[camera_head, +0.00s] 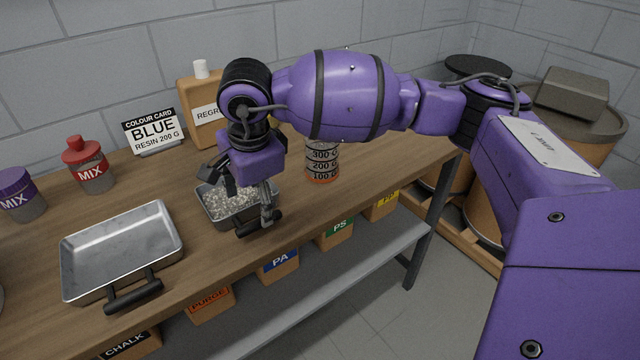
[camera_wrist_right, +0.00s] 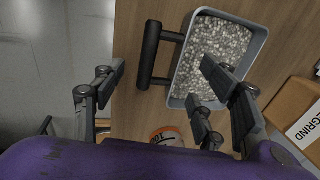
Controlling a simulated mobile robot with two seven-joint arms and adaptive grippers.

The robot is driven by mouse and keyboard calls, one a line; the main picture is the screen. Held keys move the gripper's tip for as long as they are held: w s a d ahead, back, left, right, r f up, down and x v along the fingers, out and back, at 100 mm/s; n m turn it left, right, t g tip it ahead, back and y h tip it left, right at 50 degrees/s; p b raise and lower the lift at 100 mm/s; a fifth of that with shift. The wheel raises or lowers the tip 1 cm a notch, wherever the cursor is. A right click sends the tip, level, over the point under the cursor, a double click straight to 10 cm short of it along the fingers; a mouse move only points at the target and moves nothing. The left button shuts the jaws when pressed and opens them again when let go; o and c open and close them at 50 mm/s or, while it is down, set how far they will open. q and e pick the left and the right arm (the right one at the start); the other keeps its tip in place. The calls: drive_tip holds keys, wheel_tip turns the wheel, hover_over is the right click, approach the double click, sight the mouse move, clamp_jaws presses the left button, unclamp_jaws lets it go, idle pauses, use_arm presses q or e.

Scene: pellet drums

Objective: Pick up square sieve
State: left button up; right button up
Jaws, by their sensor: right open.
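A small square metal pan (camera_head: 205,208) with a black bar handle (camera_head: 250,226) holds grey-white pellets. A larger, empty metal pan (camera_head: 68,270), also with a black handle, lies at the left. No mesh is visible, so I cannot tell which is the sieve. My right gripper (camera_head: 243,196) is open over the small pan and partly covers it. In the right wrist view, the small pan's handle (camera_wrist_right: 149,55) lies between the open fingers (camera_wrist_right: 162,80), and one side's fingers overlap the pellets. The gap in height is unclear. My left gripper is out of view.
A graduated cup (camera_head: 322,165) stands right of the small pan. Labelled bins (camera_head: 278,266) sit below the bench's front edge.

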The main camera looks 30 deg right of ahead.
sight(250, 214)
drive_tip(key=f, duration=0.3)
drive_tip(key=w+a+f, duration=0.1)
drive_tip(key=shift+a+f, duration=0.1)
drive_tip(key=shift+f, duration=0.25)
drive_tip(key=shift+r, duration=0.15)
drive_tip(key=c, duration=1.6)
